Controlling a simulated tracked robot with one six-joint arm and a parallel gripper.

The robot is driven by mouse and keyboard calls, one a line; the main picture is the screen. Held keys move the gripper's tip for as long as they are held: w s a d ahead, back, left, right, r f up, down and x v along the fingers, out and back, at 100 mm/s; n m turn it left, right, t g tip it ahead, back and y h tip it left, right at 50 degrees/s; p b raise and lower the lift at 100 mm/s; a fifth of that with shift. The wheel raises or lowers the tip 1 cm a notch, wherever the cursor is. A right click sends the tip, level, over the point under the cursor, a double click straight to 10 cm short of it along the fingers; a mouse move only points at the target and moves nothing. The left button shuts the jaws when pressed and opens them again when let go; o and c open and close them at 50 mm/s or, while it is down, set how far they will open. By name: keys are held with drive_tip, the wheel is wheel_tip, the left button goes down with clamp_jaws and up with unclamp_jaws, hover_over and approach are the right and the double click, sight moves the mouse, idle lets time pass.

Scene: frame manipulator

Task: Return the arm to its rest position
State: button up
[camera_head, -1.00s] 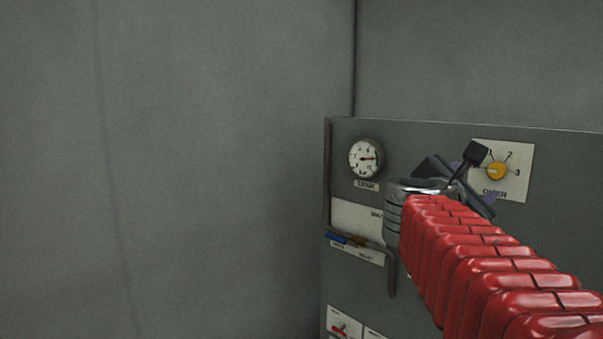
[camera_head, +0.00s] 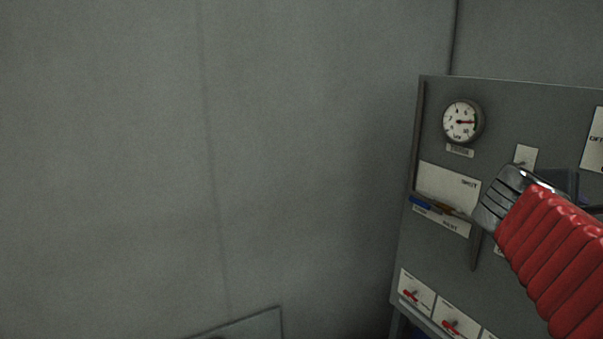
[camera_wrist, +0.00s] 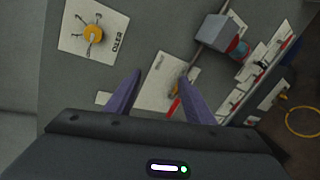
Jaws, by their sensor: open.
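My arm, with a red ribbed sleeve (camera_head: 560,250) and a grey cuff (camera_head: 508,194), reaches in from the right edge of the head view, in front of a grey panel (camera_head: 450,265). My gripper's fingers are hidden there. In the wrist view my gripper (camera_wrist: 160,75) shows two purple fingers spread apart, with nothing between them. The panel lies beyond the fingers; the wrist view does not show how far. A white plate with a yellow knob (camera_wrist: 93,33) is at the upper left of that view.
The panel carries a round gauge (camera_head: 462,121), a white plate with a blue-ended lever (camera_head: 420,203) below it, and small red switches (camera_head: 452,326). A grey box (camera_wrist: 212,38) sticks out at the upper right of the wrist view. Bare wall (camera_head: 200,150) fills the left.

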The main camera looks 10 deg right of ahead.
drive_tip(key=s+a+f+m+y, duration=0.2)
drive_tip(key=a+f+y, duration=0.2)
drive_tip(key=a+f, duration=0.3)
drive_tip(key=s+a+f+m+y, duration=0.2)
drive_tip(key=a+f, duration=0.6)
drive_tip(key=a, duration=0.8)
drive_tip(key=s+a+f+m+y, duration=0.3)
drive_tip(key=a+f+y, duration=0.4)
drive_tip(key=a, duration=0.4)
drive_tip(key=shift+a+f+m+t, duration=0.15)
drive_tip(key=shift+f+m+t, duration=0.15)
drive_tip(key=shift+f+m, duration=0.15)
